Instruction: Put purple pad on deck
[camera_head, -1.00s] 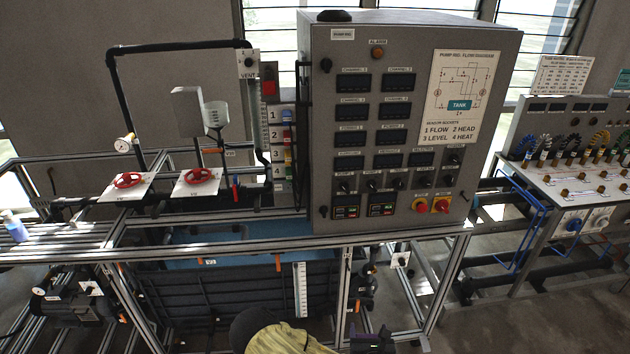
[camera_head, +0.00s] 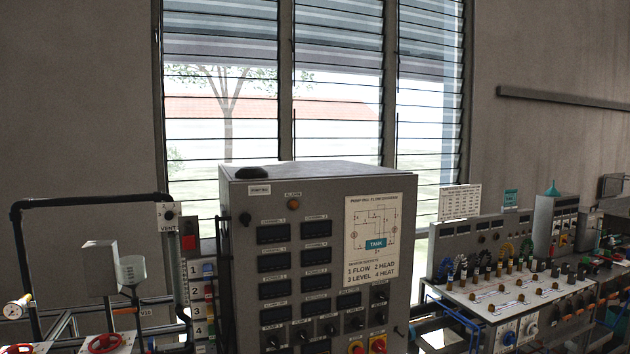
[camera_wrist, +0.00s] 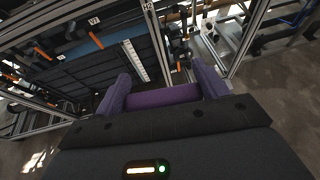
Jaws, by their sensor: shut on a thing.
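My gripper (camera_wrist: 165,84) shows in the wrist view, with its two purplish fingers apart and shut on a purple pad (camera_wrist: 163,96). The pad lies across the gap between the fingers, above the floor and in front of the pump rig's frame. My gripper and the pad are not in the head view. No surface marked as the deck can be made out in the current frames.
A grey control cabinet (camera_head: 310,250) stands in the middle of the head view, with red valve wheels (camera_head: 104,344) at lower left. A bench with coloured connectors (camera_head: 510,290) is at right. The wrist view shows a dark tank (camera_wrist: 100,75) and bare floor (camera_wrist: 275,90).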

